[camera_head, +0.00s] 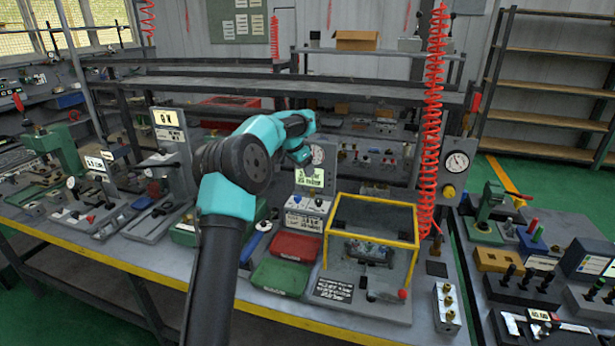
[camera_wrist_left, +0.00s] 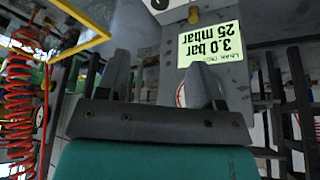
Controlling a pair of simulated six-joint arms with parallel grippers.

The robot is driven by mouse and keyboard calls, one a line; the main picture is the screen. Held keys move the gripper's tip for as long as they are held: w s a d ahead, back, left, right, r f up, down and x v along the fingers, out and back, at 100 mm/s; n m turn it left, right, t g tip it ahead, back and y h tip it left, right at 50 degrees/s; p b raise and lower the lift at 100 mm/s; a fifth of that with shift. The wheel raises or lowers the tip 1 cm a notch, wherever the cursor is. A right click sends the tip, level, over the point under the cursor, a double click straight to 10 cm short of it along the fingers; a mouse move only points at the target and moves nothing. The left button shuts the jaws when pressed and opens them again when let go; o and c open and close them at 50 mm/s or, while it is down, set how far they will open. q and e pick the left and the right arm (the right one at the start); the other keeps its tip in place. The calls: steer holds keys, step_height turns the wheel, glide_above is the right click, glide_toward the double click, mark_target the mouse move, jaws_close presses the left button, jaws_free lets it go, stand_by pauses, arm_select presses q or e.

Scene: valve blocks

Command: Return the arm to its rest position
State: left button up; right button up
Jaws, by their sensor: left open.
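My left arm, teal and dark grey, rises from the bottom of the head view and bends over the workbench. Its gripper (camera_head: 304,158) is at the far end of the arm, partly hidden by the wrist, in front of the grey gauge panel. In the left wrist view the two dark fingers of the gripper (camera_wrist_left: 160,64) stand apart with nothing held between them. A pale green label (camera_wrist_left: 211,45) reading 3.0 bar, 25 mbar appears upside down just beyond the fingers. The same label (camera_head: 309,177) shows below the gripper in the head view. My right gripper is not seen.
A yellow-framed fixture (camera_head: 416,241) stands right of the arm, with a red coiled hose (camera_head: 433,110) hanging behind. A red tray (camera_head: 296,247) and a green tray (camera_head: 279,277) lie beside it. A green press (camera_head: 55,150) and grey fixtures crowd the left bench.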

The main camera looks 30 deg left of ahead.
arm_select(q)
steer(key=shift+s+r, duration=0.1)
steer(key=shift+r, duration=0.15)
stand_by(0.3)
